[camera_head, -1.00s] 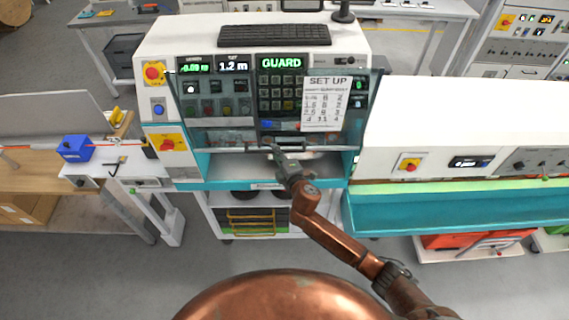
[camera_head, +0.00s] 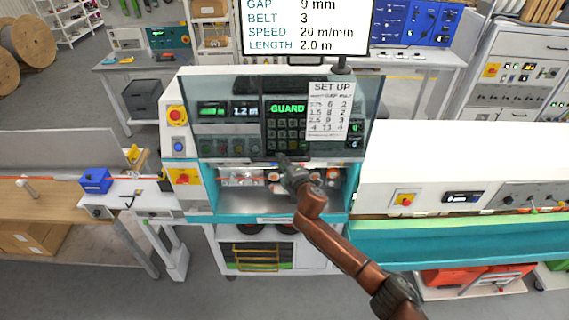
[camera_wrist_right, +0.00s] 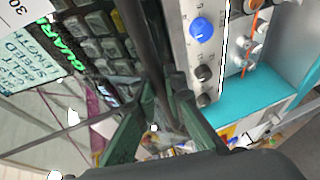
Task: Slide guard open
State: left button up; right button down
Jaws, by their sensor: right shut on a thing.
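The guard (camera_head: 225,95) is a clear tinted panel in front of the machine's control panel, with a SET UP sheet (camera_head: 329,111) showing at its right side. Its lower edge stands above the bay, where rollers and an orange cable (camera_head: 275,180) show uncovered. My right gripper (camera_head: 283,160) is at the middle of that lower edge, shut on the guard's handle bar. In the right wrist view the two dark green fingers (camera_wrist_right: 160,125) close around the dark bar (camera_wrist_right: 150,45); the exact contact is partly hidden. My left gripper is out of view.
A red emergency button (camera_head: 176,115) is on the machine's left. A blue box (camera_head: 96,181) sits on the left bench. A screen (camera_head: 307,28) above lists gap, belt, speed and length. A white and teal unit (camera_head: 450,235) stands right of my arm.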

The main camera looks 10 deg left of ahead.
jog(key=shift+a, duration=0.1)
jog(key=c, duration=2.2)
grip_release()
jog(key=shift+o, duration=1.2)
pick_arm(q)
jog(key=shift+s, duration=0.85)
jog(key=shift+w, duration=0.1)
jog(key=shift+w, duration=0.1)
pick_arm(e)
jog(key=v, duration=1.2)
